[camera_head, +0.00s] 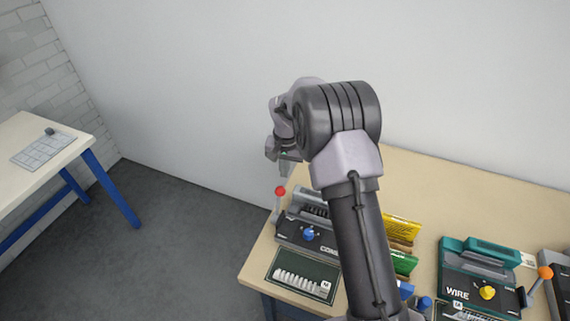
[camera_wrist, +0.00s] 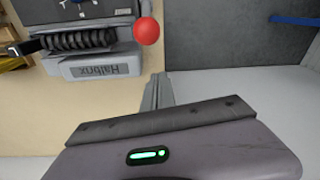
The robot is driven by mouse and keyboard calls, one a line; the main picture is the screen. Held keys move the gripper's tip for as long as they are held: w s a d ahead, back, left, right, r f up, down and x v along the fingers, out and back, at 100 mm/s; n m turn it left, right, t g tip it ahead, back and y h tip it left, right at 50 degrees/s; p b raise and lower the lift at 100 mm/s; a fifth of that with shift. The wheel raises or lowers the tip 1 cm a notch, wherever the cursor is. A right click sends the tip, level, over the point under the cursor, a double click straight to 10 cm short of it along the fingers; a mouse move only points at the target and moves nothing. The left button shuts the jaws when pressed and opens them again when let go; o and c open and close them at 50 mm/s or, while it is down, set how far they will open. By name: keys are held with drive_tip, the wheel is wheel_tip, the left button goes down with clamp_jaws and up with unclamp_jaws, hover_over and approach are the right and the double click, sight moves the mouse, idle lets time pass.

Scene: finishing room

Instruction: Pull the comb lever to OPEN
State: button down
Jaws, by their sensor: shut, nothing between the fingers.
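The comb lever is a pale shaft with a red ball knob (camera_head: 280,191) at the left side of the grey comb machine (camera_head: 300,232). It stands roughly upright. In the wrist view the red knob (camera_wrist: 147,30) is just beyond my fingertips, and the machine (camera_wrist: 95,64) appears upside down with a black coil on it. My gripper (camera_wrist: 156,90) is shut and empty, apart from the knob. In the head view my gripper (camera_head: 286,166) is just above the knob, partly hidden by my wrist. No OPEN mark is readable.
A teal wire machine (camera_head: 478,268) with an orange-knobbed lever (camera_head: 545,272) stands at the right on the wooden table (camera_head: 440,190). Yellow (camera_head: 402,229) and green (camera_head: 403,262) items are between the machines. A wall is behind. Left of the table is open floor, then another table (camera_head: 30,150).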

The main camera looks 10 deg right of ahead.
sight(278, 206)
drive_tip(key=s, duration=0.1)
drive_tip(key=s+a, duration=0.1)
drive_tip(key=s+b, duration=0.1)
drive_tip(key=shift+s+a+f, duration=0.2)
drive_tip(key=shift+a+f, duration=0.15)
drive_tip(key=shift+s+a+b, duration=0.1)
drive_tip(key=shift+b, duration=0.3)
